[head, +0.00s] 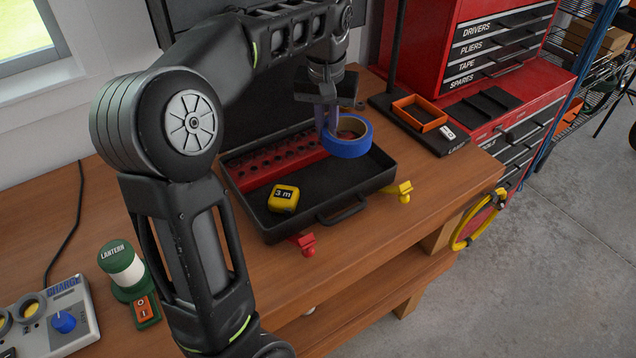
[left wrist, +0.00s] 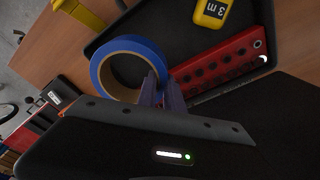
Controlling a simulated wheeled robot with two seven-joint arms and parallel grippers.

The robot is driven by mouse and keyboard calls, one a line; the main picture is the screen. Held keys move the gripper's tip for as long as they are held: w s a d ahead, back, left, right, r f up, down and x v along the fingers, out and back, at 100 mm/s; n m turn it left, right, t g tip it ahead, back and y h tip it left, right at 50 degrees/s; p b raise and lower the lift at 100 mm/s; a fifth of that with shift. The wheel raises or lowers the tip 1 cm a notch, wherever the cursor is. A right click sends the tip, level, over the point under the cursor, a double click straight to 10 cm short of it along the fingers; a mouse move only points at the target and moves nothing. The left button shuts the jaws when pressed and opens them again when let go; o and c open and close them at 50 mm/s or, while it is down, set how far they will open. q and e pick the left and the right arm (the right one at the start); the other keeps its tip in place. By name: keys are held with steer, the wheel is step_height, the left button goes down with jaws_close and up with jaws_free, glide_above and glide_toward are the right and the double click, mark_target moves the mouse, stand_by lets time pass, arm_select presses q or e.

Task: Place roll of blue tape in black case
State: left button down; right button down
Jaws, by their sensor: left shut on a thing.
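The roll of blue tape (head: 347,140) hangs over the right part of the open black case (head: 345,213). My left gripper (head: 327,118) is shut on the edge of the roll, reaching down from above. In the left wrist view the blue roll (left wrist: 122,56) shows its pale inner ring, with the fingertips (left wrist: 160,92) at its rim. The roll looks above the case floor, though the exact gap is hard to tell. My right gripper is not in view.
The case holds a yellow tape measure (head: 284,198) and a red rack with holes (head: 275,165). Yellow (head: 404,191) and red (head: 308,244) latches stick out in front. A green lantern (head: 122,268) and grey charger (head: 55,318) stand left. An orange tray (head: 419,113) lies right of the case.

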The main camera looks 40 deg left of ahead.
arm_select(q)
glide_above(326, 172)
steer(key=shift+s+d+f, duration=0.1)
steer(key=shift+f, duration=1.5)
steer(key=shift+s+f, duration=0.1)
steer(key=shift+f, duration=1.5)
steer(key=shift+f+p, duration=0.45)
steer(key=shift+f, duration=1.45)
steer(key=shift+f, duration=0.15)
steer(key=c, duration=1.5)
jaws_free()
steer(key=r, duration=0.4)
steer(key=s+r, duration=0.1)
steer(key=r, duration=0.7)
steer(key=shift+s+d+r+b, duration=0.15)
steer(key=shift+d+b, duration=0.2)
